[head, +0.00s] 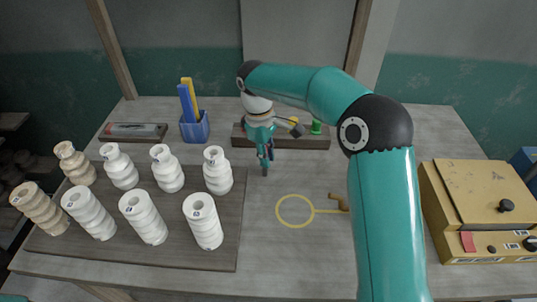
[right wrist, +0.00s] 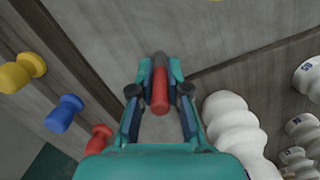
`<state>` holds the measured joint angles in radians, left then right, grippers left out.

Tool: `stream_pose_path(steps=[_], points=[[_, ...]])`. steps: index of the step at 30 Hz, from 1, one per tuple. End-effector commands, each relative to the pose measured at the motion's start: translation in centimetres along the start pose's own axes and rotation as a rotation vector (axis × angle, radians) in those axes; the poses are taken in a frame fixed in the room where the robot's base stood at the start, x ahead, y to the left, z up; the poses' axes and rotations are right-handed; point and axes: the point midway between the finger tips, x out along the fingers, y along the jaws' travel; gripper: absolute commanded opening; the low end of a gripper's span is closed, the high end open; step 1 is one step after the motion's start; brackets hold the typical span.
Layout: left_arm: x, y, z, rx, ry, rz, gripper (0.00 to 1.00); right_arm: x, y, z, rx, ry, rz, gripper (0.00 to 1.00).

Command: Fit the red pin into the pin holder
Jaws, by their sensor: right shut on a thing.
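The red pin (right wrist: 160,88) is between the two fingers of my right gripper (right wrist: 160,80); its end away from the camera looks dark grey. In the head view my right gripper (head: 266,160) is over the table, just right of the board with the vases and in front of the wooden rail, fingers pointing down. The pin is too small to make out there. A blue holder (head: 195,130) with an upright blue stick and a yellow one stands at the back left, apart from the gripper; it looks like the pin holder. My left gripper is not in view.
Several white and tan vases stand on a wooden board (head: 236,258) at left. A wooden rail (head: 318,142) with coloured knobs is behind the gripper.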

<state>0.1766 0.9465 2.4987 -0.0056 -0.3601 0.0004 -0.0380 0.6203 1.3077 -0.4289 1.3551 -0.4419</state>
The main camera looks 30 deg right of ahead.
Motion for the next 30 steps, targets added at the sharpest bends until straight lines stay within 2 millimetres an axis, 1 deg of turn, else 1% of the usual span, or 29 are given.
stream_pose_path(steps=[7, 8, 9, 11, 12, 20, 23, 26, 30], points=[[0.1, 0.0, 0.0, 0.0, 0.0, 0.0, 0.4, 0.2, 0.0, 0.0, 0.001, 0.001, 0.0, 0.0], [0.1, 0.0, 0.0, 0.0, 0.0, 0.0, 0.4, 0.1, 0.0, 0.0, 0.001, 0.001, 0.0, 0.2], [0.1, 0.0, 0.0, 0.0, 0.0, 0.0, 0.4, 0.1, 0.0, 0.0, 0.001, 0.0, 0.0, 0.27], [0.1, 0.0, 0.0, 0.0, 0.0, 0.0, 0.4, 0.1, 0.0, 0.0, 0.001, 0.0, 0.0, 0.37], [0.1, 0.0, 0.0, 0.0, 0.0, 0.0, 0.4, 0.1, 0.0, 0.0, 0.001, 0.0, 0.0, 0.41], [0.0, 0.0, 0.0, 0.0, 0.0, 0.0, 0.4, 0.0, 0.1, 0.1, 0.001, 0.0, 0.0, 0.41], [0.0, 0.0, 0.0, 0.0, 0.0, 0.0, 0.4, -0.3, 0.1, 0.1, 0.002, 0.001, 0.001, 0.41], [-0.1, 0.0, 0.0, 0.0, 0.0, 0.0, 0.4, -1.2, 0.1, 0.0, 0.002, 0.003, 0.002, 0.41], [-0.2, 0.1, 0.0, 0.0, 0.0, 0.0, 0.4, -3.4, 0.1, 0.0, 0.003, 0.005, 0.003, 0.41]])
